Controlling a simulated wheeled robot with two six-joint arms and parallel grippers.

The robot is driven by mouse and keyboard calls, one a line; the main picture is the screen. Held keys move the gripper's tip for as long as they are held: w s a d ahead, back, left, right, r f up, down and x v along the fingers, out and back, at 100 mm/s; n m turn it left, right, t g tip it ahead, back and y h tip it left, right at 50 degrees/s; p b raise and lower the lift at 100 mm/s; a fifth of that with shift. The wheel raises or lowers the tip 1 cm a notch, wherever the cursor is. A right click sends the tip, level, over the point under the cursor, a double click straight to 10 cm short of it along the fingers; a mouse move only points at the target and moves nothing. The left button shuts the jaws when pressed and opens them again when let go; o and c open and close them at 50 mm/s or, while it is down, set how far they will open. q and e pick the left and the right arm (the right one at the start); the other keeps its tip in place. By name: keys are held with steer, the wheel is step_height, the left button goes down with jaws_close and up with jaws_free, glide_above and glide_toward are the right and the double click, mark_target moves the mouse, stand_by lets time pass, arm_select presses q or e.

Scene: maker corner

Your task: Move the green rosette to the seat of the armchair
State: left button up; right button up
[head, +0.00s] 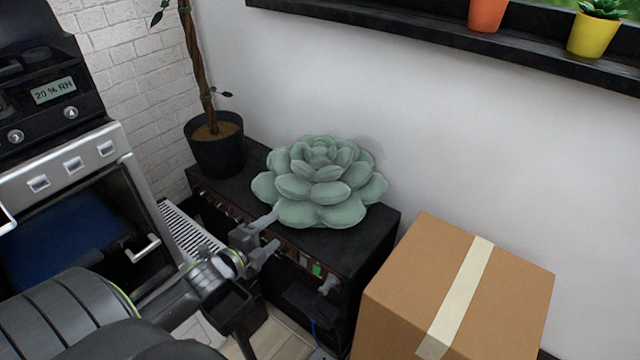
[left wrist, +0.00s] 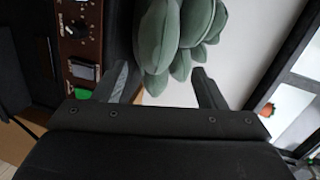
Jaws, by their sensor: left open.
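The green rosette (head: 320,182) is a plush, succulent-shaped cushion. It sits on top of a low black cabinet (head: 376,230) against the wall in the head view. My left gripper (head: 268,235) is open and empty, just in front of the cabinet and at the near left side of the rosette. In the left wrist view the rosette (left wrist: 172,35) shows above and between the two spread fingers (left wrist: 160,88), apart from being gripped. The armchair is not in view. My right gripper is not in view.
A potted plant (head: 216,147) stands on the cabinet left of the rosette. A taped cardboard box (head: 440,290) stands at the right front. A black and silver machine (head: 90,150) is at left. A dark window sill (head: 450,37) with small pots runs above.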

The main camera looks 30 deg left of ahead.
mark_target(299, 214)
arm_select(q)
steer(key=b+x, duration=0.2)
steer(key=x, duration=0.3)
steer(key=shift+f, duration=0.1)
steer(key=x, duration=0.3)
steer(key=b+x, duration=0.1)
steer(key=x, duration=0.1)
steer(key=shift+d, duration=0.35)
steer(key=shift+w, duration=0.45)
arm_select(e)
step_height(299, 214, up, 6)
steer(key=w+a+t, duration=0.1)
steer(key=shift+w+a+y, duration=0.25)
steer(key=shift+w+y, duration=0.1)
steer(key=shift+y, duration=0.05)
arm_select(q)
steer(key=c, duration=1.4)
